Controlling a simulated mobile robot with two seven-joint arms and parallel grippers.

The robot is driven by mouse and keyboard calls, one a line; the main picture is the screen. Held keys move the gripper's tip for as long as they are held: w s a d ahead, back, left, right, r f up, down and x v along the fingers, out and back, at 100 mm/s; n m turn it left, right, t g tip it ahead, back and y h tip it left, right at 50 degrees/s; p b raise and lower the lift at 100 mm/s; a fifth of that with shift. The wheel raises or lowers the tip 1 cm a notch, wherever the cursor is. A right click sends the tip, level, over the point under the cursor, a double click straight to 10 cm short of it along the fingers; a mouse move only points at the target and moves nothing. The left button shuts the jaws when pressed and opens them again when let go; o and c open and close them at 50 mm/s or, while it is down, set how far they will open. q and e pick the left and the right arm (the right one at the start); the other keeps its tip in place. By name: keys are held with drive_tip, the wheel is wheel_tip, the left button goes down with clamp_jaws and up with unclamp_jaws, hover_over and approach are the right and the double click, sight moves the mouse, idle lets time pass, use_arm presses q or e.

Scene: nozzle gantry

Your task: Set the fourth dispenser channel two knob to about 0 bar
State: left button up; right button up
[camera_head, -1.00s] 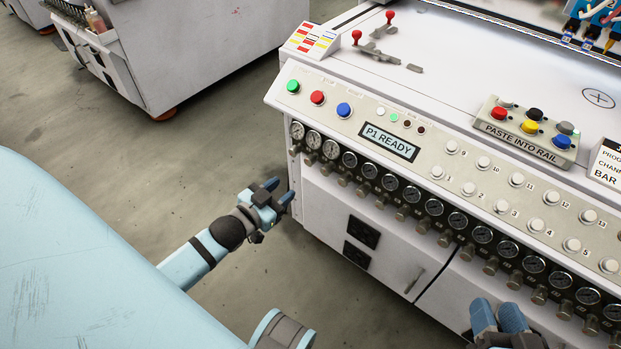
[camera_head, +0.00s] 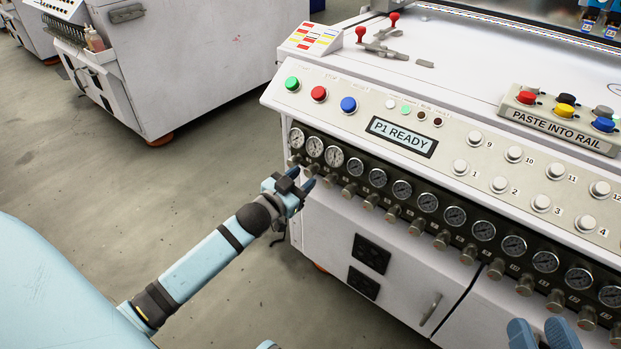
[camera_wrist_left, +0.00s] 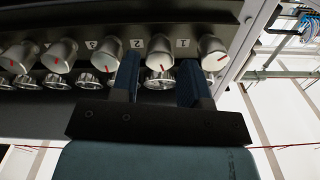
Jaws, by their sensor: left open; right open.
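Below a row of round gauges (camera_head: 402,190) on the white machine runs a row of metal knobs (camera_head: 418,226). I cannot tell from the frames which is the fourth dispenser's channel two knob. My left gripper (camera_head: 299,183) is open at the left end of the row. In the left wrist view, the open fingers (camera_wrist_left: 160,66) are either side of a metal knob (camera_wrist_left: 160,50) with a red mark. That knob sits between the labels 2 and 1; contact cannot be told. My right gripper (camera_head: 543,334) is open at the bottom right, cut off by the frame.
The sloped panel (camera_head: 330,117) above the gauges carries coloured buttons and a display (camera_head: 402,136) reading "P1 READY". Cabinet doors with a handle (camera_head: 430,309) and black sockets (camera_head: 370,254) lie below.

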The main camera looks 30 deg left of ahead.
sight(308, 174)
use_arm(q)
drive_tip(key=shift+w+d+b, duration=0.15)
drive_tip(key=shift+w+b, duration=0.35)
drive_tip(key=shift+w, duration=1.35)
use_arm(e)
drive_tip(key=shift+w+d+r+n+t, duration=0.1)
drive_tip(key=shift+w+d+n+t, duration=0.2)
drive_tip(key=shift+n, duration=0.3)
use_arm(q)
drive_tip(key=c, duration=0.6)
drive_tip(key=shift+c, duration=0.2)
use_arm(e)
drive_tip(key=shift+r, duration=0.1)
drive_tip(key=shift+r, duration=0.1)
